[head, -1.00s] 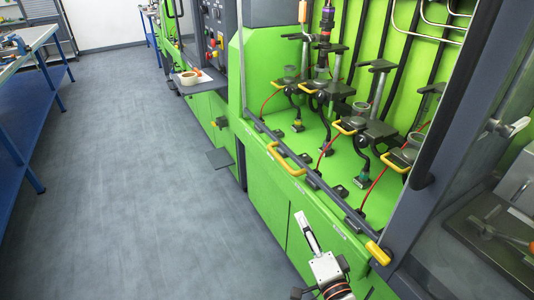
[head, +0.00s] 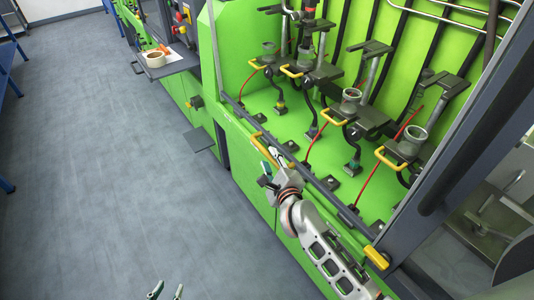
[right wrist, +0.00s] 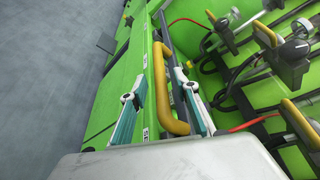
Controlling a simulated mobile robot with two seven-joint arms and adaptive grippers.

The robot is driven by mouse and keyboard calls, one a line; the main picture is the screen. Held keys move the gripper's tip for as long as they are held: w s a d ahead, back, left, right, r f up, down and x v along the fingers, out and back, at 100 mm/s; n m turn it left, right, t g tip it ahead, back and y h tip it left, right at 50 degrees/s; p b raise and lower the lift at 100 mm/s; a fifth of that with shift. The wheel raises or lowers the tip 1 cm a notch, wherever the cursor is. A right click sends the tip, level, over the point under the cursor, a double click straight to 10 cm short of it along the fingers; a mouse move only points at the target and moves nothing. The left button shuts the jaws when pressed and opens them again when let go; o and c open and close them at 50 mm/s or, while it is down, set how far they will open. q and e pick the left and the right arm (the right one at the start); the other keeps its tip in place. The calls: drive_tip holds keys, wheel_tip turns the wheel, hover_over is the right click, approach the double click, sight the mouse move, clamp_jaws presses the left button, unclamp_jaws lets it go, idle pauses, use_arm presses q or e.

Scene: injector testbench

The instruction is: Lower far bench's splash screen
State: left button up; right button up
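A dark rail (head: 322,190) runs along the front edge of the green bench, with a long yellow handle (head: 268,142) on it. In the right wrist view the handle (right wrist: 166,85) lies between the two spread fingers of my right gripper (right wrist: 162,100). In the head view that gripper (head: 271,163) is at the near end of the handle. I cannot tell whether the fingers touch it. My left gripper (head: 167,291) shows only its fingertips, apart and empty, at the bottom edge. I cannot make out a clear screen panel.
Inside the bench stand several clamps with cups (head: 352,100), hoses and red cables. A small shelf with a tape roll (head: 155,59) sticks out farther back. A yellow corner piece (head: 376,257) is at the rail's near end. The grey floor (head: 100,140) at left is clear.

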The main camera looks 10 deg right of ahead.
drive_tip(key=shift+x, duration=1.75)
